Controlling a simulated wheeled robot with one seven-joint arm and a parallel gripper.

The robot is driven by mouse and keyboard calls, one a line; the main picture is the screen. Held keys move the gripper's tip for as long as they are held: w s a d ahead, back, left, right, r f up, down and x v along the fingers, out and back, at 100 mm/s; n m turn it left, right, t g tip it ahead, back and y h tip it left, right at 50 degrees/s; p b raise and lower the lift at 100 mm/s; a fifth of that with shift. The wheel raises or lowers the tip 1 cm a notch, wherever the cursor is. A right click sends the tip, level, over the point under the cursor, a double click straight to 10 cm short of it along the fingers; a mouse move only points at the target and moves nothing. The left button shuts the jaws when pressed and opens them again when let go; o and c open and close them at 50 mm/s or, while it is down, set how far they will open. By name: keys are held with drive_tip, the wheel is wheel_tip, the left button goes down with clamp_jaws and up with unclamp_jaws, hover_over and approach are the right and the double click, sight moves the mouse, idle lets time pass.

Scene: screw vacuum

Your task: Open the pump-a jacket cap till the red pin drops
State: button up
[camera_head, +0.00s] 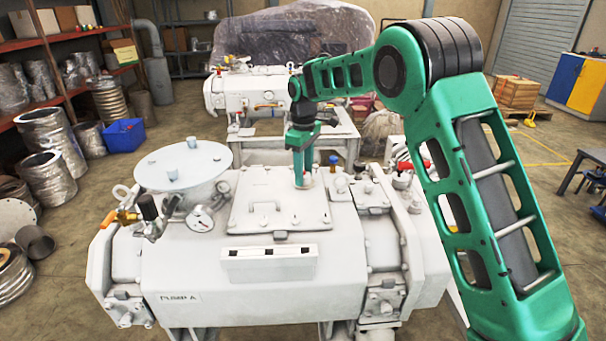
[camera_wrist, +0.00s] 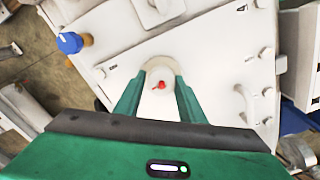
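Pump A (camera_head: 215,312) is the large white machine in front, with its name on the lower left. In the wrist view my gripper (camera_wrist: 162,78) has one green finger on each side of a pale round cap (camera_wrist: 158,104). A small red pin (camera_wrist: 160,85) shows at the middle of the cap. The cap fills most of the room between the fingers. I cannot tell whether the fingers press on it. In the head view the fingers mostly hide the cap.
A blue knob (camera_head: 333,160) stands just right of my gripper; it also shows in the wrist view (camera_wrist: 70,42). The hatch (camera_head: 282,208) has a handle. Another white pump (camera_head: 243,93) is behind.

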drive_tip(key=shift+o, duration=1.3)
drive_tip(key=shift+w+d+f, duration=0.1)
wheel_tip(320, 180, up, 11)
drive_tip(key=shift+f, duration=0.1)
